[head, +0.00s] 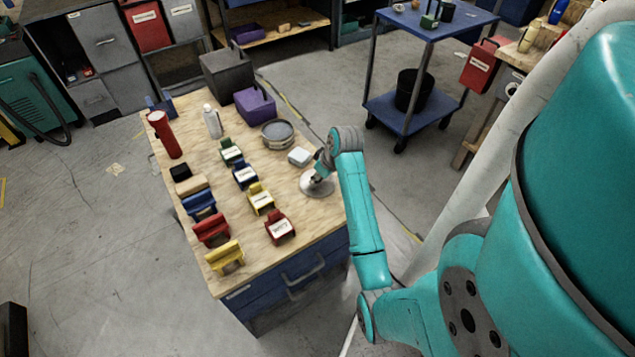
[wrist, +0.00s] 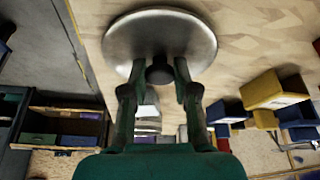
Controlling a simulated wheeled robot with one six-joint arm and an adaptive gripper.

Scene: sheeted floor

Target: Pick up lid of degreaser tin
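A round, pale metal lid (wrist: 190,36) with a dark knob (wrist: 159,72) fills the top middle of the wrist view. My gripper (wrist: 160,68) has a fingertip on each side of the knob, with no clear gap, so it looks shut on it. In the head view the lid (head: 318,188) is under my gripper (head: 318,176) at the right edge of the wooden tabletop. I cannot tell whether it rests on the wood or is slightly raised. A round grey tin (head: 277,134) stands farther back on the table; its label is not readable.
A blue cart (head: 428,25) stands beyond. Some wood around the lid is bare.

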